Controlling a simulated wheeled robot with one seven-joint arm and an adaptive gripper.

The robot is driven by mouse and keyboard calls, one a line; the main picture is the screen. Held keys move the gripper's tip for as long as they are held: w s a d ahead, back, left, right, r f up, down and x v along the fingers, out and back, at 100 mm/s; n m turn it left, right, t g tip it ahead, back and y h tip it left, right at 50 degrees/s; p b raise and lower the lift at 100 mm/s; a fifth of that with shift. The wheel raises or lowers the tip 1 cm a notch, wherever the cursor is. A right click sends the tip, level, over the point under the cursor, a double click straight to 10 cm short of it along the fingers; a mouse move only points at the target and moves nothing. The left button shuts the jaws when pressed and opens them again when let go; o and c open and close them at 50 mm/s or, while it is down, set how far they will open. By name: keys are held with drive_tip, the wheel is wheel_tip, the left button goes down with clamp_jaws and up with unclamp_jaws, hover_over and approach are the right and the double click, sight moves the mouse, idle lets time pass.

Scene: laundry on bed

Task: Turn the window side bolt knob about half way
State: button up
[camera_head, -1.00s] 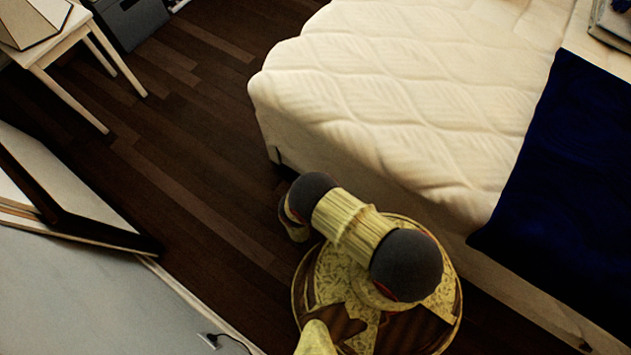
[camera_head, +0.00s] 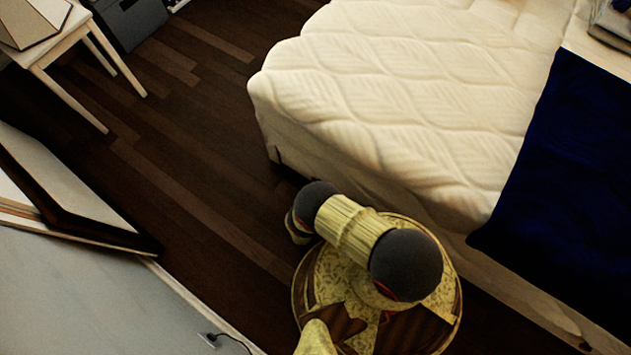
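No window and no side bolt knob show in the head view. My gripper is not visible either. Only part of my own base and arm shows at the bottom middle, beside the bed. I cannot tell where my gripper is relative to the knob.
A bed with a cream quilted mattress (camera_head: 400,90) fills the upper right, with a dark blue cloth (camera_head: 565,190) over it. A white table (camera_head: 60,50) stands at the upper left. Framed panels (camera_head: 75,190) lean at the wall (camera_head: 80,300). Dark wood floor (camera_head: 190,150) lies clear between.

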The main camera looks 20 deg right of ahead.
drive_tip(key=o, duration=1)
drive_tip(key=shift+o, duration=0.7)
